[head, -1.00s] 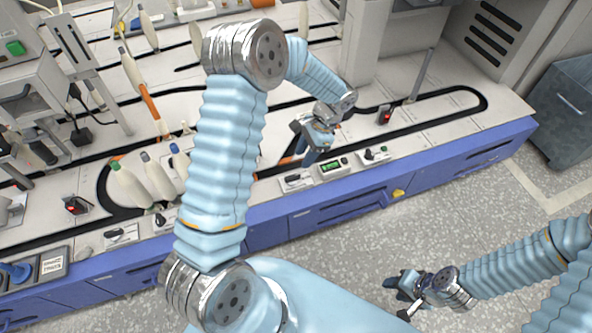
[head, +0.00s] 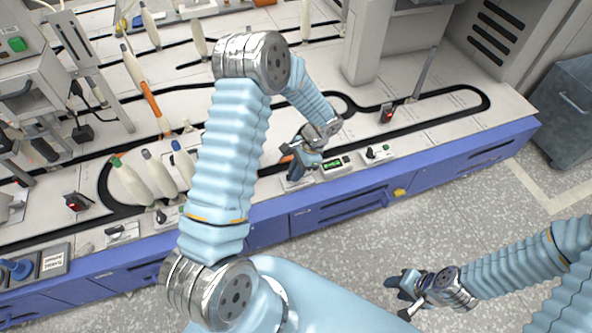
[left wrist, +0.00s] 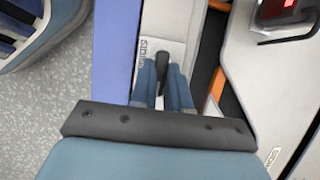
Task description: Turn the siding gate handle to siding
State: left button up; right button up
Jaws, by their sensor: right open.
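The siding gate handle, a black lever (left wrist: 161,68), stands on a pale plate (left wrist: 168,22) whose lettering appears to read "SIDING" in the left wrist view. In the head view this plate (head: 294,185) lies at the table's front edge, partly under my left gripper (head: 303,168). In the left wrist view the two blue fingers of my left gripper (left wrist: 162,82) are on either side of the lever. I cannot tell whether they touch it. My right gripper (head: 407,291) is open and empty, low over the floor, away from the table.
A box with a green display (head: 336,167) and another black-knobbed plate (head: 376,154) sit to the right of the handle. White bobbins (head: 155,172) stand to the left. A black track (head: 462,91) loops over the table. A grey bin (head: 562,110) stands on the floor at right.

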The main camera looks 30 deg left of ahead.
pick_arm(q)
grip_shut()
jog(key=shift+n, duration=0.4)
jog(key=shift+w+a+n+h+b, duration=0.1)
jog(key=shift+n+h+b, duration=0.35)
jog(key=shift+n, duration=0.45)
jog(key=n+h, duration=0.1)
jog(key=n, duration=0.1)
jog(key=shift+a+n+g, duration=0.15)
jog(key=shift+n+g, duration=0.15)
jog(key=shift+g, duration=0.1)
jog(key=n+h, duration=0.1)
jog(key=n, duration=0.2)
jog(key=shift+a+n+b, duration=0.15)
jog(key=shift+n+b, duration=0.15)
jog(key=shift+b, duration=0.1)
jog(key=shift+a+n+h, duration=0.1)
jog(key=shift+n+h, duration=0.75)
jog(key=shift+n, duration=0.75)
